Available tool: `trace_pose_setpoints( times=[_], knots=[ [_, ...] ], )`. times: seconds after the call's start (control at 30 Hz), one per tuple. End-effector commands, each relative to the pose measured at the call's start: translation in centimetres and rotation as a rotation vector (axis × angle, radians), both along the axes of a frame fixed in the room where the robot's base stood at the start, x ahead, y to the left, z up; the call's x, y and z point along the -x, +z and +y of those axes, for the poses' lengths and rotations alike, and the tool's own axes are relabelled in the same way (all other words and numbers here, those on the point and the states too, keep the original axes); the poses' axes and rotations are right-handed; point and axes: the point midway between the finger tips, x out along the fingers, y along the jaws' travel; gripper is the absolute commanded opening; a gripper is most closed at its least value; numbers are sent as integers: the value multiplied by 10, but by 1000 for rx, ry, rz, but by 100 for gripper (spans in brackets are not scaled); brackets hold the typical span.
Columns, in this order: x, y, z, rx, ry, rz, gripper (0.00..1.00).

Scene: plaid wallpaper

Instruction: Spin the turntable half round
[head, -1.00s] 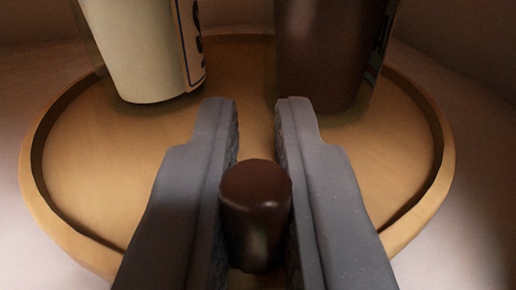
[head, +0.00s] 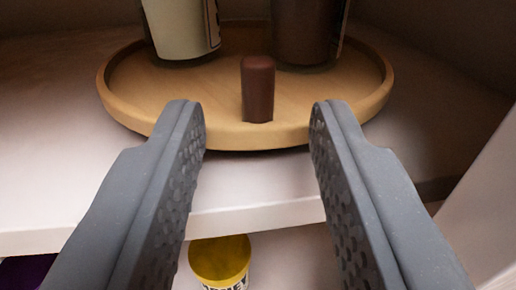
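The turntable (head: 215,98) is a round wooden tray with a raised rim, on a pale shelf in the head view. A dark brown upright peg (head: 258,90) stands at its near edge. A cream container (head: 181,28) and a dark brown container (head: 306,32) stand on it towards the back, their tops cut off by the picture edge. My gripper (head: 257,112) is open and empty. Its fingers are wide apart, in front of the turntable, with the peg seen between and beyond the tips.
The pale shelf (head: 60,190) has bare room left of the turntable. Its front edge runs below the turntable. Under it, a yellow-topped container (head: 220,260) shows between my fingers. A dark purple thing (head: 25,270) is at the lower left. A pale panel (head: 480,215) stands at the right.

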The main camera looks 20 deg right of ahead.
Motion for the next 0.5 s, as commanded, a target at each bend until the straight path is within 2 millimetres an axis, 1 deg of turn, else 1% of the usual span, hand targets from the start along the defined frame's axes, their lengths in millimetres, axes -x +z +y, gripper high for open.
trace_pose_setpoints(
  times=[0.03,0.3,0.5],
  knots=[
    [8,1,5,0,1,1,33],
    [47,0,22,0,1,0,33],
    [62,-2,30,0,2,-1,33]
  ],
)
